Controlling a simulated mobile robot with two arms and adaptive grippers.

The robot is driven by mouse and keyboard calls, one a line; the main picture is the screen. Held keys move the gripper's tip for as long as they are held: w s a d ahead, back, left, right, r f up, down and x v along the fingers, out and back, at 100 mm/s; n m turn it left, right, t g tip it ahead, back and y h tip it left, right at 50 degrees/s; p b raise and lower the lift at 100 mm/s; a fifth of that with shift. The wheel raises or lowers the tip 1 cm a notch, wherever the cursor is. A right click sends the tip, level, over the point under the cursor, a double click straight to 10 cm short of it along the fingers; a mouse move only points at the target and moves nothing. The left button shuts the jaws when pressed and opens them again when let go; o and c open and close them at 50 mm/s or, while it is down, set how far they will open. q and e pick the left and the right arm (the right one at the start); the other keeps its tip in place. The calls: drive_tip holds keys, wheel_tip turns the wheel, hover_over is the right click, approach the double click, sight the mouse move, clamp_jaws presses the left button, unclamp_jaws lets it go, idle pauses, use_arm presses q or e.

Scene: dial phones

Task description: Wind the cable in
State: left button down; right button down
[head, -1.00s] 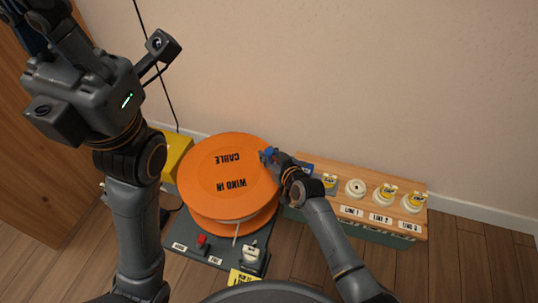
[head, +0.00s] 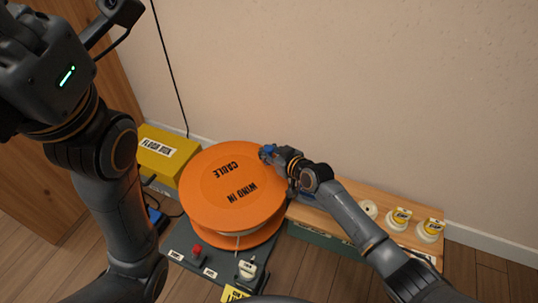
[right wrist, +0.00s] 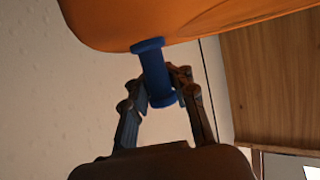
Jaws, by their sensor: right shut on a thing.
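The orange cable reel (head: 205,200), lettered "CABLE" and "WIND IN", stands in the middle of the head view. Its lettering appears upside down and tilted. A small blue spool-shaped handle (right wrist: 153,65) stands out from the reel's face (right wrist: 180,22) in the right wrist view. My right gripper (head: 270,154) is at the reel's upper right edge, its fingers shut around the handle. A short pale piece of cable (head: 238,242) shows below the reel's near edge. My left arm crosses the left side; its fingers are out of frame.
A yellow "FLOOR BOX" (head: 168,152) stands behind the reel to the left. A dark base panel with a red button (head: 197,249) and a pale switch (head: 247,270) is in front. A wooden-topped bench (head: 345,193) with labelled knobs is right. The wall rises close behind.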

drive_tip(key=shift+w+r, duration=0.15)
drive_tip(key=shift+w, duration=0.05)
drive_tip(key=c, duration=1.2)
unclamp_jaws()
drive_tip(key=shift+s, duration=0.1)
drive_tip(key=v, duration=1.2)
